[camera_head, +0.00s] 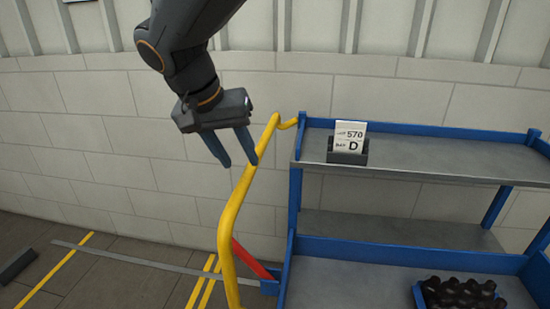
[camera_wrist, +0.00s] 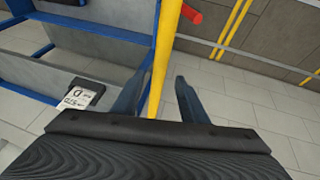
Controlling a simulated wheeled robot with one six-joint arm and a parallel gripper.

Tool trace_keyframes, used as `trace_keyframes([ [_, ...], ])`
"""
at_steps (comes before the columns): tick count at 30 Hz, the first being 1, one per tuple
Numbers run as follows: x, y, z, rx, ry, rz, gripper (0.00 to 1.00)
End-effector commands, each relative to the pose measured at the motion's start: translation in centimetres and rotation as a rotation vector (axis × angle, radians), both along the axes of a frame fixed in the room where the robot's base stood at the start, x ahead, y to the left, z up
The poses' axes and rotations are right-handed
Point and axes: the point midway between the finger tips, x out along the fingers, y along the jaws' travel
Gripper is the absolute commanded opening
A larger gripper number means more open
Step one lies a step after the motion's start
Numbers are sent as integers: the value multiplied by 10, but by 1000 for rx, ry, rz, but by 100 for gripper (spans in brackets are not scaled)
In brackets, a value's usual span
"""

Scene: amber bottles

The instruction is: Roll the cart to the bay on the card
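The cart (camera_head: 303,205) is a blue-framed trolley with grey shelves, also in the wrist view (camera_wrist: 100,35). Its yellow handle (camera_head: 228,225) rises at its left side and bends to the frame at the top. A white card (camera_head: 351,133) in a dark holder on the top shelf reads 570 and BAY D; it shows in the wrist view (camera_wrist: 80,96). My gripper (camera_head: 239,163) is open beside the upper handle. In the wrist view the handle (camera_wrist: 166,50) appears between the spread fingers (camera_wrist: 159,78); whether it lies within their reach I cannot tell.
A red bar (camera_head: 252,260) sits low beside the handle. Yellow floor lines (camera_head: 58,270) and a grey strip (camera_head: 130,259) cross the floor at left. A dark block (camera_head: 17,266) lies there. A pale block wall stands behind.

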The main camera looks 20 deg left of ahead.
Motion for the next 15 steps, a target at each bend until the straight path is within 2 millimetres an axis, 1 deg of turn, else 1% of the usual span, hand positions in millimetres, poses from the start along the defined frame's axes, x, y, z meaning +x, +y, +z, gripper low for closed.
trace_keyframes([
  [1, 4, -2, -8, -3, 2, -2, 39],
  [3, 8, -4, -18, -3, 3, 0, 39],
  [6, 13, -5, -29, -1, 2, -1, 39],
  [10, 18, -7, -39, -1, 2, -1, 39],
  [15, 19, -8, -43, 0, 1, 0, 39],
])
